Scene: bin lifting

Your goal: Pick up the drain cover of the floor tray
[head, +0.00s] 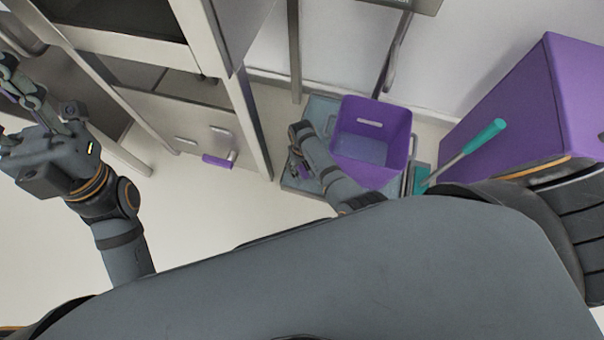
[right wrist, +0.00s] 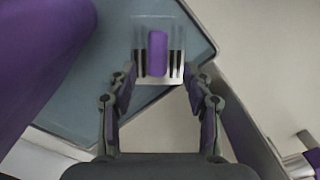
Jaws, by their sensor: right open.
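The drain cover (right wrist: 144,68) shows in the right wrist view as a pale metal plate with dark slots and a raised purple handle (right wrist: 157,52). It lies in the blue-grey floor tray (right wrist: 150,125). My right gripper (right wrist: 159,76) is open, its fingers on either side of the near part of the cover, with the handle between and ahead of them. I see no contact. In the head view my right gripper (head: 302,162) is low over the left side of the tray (head: 318,108), largely hiding the cover. My left gripper (head: 32,108) is raised far left, away from the tray; its jaw opening is unclear.
A purple bin (head: 371,140) stands on the tray, close right of my right arm. A teal-handled tool (head: 470,150) and a large purple box (head: 540,100) are further right. A shelf frame post (head: 248,120) stands just left of the tray. Bare floor lies front left.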

